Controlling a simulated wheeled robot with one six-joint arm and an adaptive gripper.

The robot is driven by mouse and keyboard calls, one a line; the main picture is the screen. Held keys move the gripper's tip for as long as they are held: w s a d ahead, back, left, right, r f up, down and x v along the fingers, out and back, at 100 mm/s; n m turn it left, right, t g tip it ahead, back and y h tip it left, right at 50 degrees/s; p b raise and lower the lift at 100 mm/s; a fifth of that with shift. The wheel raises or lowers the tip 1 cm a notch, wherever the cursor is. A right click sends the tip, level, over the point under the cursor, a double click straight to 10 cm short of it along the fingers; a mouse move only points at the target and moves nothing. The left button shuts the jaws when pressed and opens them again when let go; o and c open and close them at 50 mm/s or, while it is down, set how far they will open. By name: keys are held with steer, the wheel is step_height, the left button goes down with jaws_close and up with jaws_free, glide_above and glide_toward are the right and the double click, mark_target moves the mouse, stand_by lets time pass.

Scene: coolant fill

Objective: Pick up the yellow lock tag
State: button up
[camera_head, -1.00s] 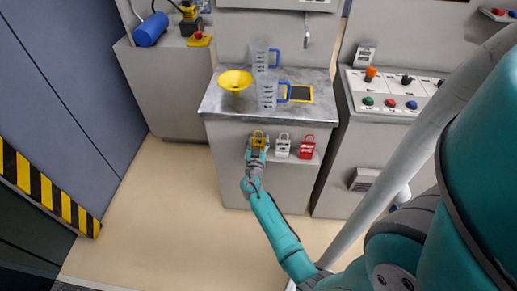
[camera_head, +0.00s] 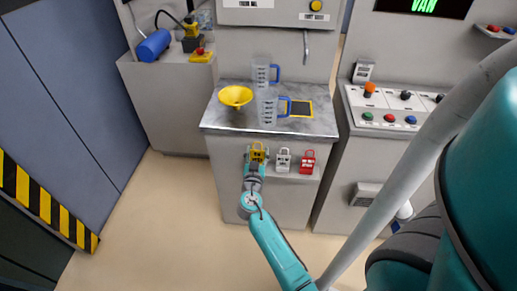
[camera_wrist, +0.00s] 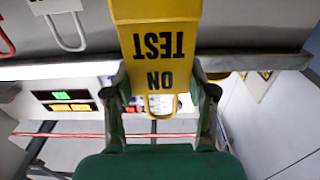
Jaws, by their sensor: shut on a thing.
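The yellow lock tag (camera_head: 257,154) is at the front of the grey cabinet, left of the white and red tags. In the wrist view the yellow tag (camera_wrist: 155,50) fills the top middle, with dark letters upside down. My gripper (camera_head: 255,165) comes from below; in the wrist view its two fingers (camera_wrist: 160,90) are on either side of the tag and shut on it. A white tag (camera_head: 283,160) and a red tag (camera_head: 307,162) stand to the right on a small ledge. Whether the yellow tag still touches the ledge, I cannot tell.
Above, the marble counter (camera_head: 222,121) holds a yellow funnel (camera_head: 235,96), clear jugs (camera_head: 268,108) with blue handles and a dark yellow-edged pad (camera_head: 301,108). A button panel (camera_head: 384,110) stands right. The floor (camera_head: 160,225) at left is clear.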

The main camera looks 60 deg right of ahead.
steer(key=v, duration=1.5)
